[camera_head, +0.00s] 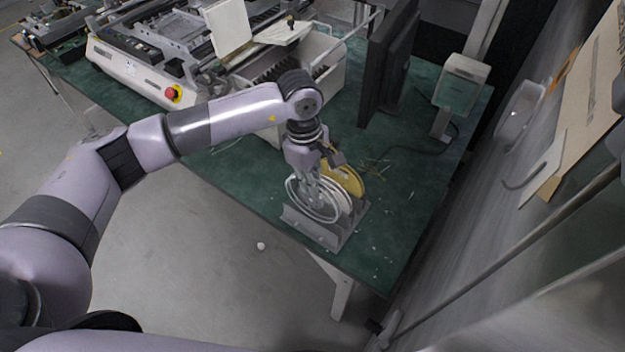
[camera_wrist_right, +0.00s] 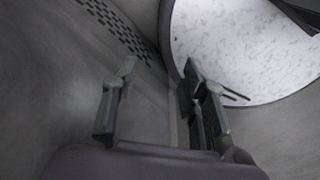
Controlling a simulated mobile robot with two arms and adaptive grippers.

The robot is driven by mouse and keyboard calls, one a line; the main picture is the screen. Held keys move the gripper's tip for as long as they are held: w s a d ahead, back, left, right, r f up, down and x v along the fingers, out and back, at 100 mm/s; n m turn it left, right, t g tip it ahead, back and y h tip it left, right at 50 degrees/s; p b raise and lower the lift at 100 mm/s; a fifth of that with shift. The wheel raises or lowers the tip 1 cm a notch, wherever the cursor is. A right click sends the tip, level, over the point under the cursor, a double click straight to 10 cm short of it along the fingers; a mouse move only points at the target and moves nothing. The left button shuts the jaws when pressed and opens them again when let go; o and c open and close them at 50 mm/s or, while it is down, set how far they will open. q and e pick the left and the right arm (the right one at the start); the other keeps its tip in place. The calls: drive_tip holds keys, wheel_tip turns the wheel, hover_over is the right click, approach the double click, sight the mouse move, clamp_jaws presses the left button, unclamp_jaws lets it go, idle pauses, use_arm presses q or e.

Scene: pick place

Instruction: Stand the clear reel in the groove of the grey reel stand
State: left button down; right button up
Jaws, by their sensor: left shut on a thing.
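The clear reel (camera_head: 298,203) shows in the head view at the near end of the green table. It is upright, at the front of the grey reel stand (camera_head: 316,233). My left gripper (camera_head: 318,188) comes down from above and is shut on the clear reel. The gripper's fingers hide part of the reel, and I cannot tell whether its lower rim rests in the groove. A yellow reel (camera_head: 347,178) and a white one (camera_head: 338,198) stand behind it in the stand. My right gripper (camera_wrist_right: 160,95) shows in the right wrist view, open and empty, away from the table.
A machine with a red button (camera_head: 174,94) and a light bin (camera_head: 318,68) stand at the back left. A dark monitor (camera_head: 388,62) stands behind the stand. The green table (camera_head: 408,222) is mostly clear right of the stand, with small bits scattered.

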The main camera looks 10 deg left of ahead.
use_arm(q)
drive_tip(key=shift+f+b, duration=0.4)
drive_tip(key=shift+f, duration=0.1)
drive_tip(key=shift+f, duration=0.2)
drive_tip(key=shift+f+b, duration=1.3)
drive_tip(key=shift+b, duration=0.55)
drive_tip(key=shift+f, duration=0.2)
drive_tip(key=shift+f+b, duration=0.65)
drive_tip(key=shift+b, duration=0.35)
